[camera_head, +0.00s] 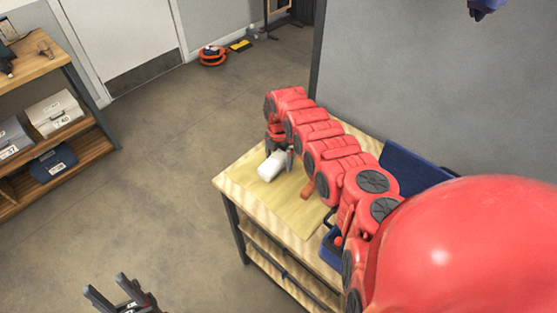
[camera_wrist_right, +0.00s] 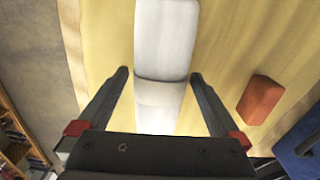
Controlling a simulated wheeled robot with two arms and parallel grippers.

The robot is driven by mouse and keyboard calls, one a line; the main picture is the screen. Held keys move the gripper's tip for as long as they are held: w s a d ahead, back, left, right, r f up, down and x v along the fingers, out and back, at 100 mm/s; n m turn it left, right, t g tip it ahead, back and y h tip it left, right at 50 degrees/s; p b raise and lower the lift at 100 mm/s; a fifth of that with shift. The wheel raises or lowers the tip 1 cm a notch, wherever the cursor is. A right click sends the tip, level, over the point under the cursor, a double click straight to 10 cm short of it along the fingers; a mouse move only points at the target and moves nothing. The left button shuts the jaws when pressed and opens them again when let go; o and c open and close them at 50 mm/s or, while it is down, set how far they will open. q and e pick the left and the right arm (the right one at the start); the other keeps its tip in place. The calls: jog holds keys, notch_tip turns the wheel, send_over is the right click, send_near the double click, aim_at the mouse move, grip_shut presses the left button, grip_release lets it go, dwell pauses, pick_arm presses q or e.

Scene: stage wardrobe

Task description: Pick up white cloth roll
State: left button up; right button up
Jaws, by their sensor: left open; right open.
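The white cloth roll (camera_head: 272,166) lies on a yellow mat on the wooden table. In the right wrist view the roll (camera_wrist_right: 165,40) runs lengthwise up the picture, with a fold across it. My right gripper (camera_wrist_right: 160,75) is open, its two fingers on either side of the roll and apart from it. In the head view my right gripper (camera_head: 278,153) is at the roll, partly hidden by my red arm. My left gripper (camera_head: 103,293) is open and empty, low at the left over the floor, away from the table.
The yellow mat (camera_head: 300,212) covers part of the table (camera_head: 237,177). An orange-brown block (camera_wrist_right: 259,99) lies right of the roll in the wrist view. A blue bin (camera_head: 331,253) stands at the table's right side. A shelf (camera_head: 88,130) with boxes is at the left. The floor between is clear.

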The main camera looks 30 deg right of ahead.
jog(key=c, duration=1.4)
jog(key=shift+c, duration=0.2)
jog(key=shift+r, duration=0.1)
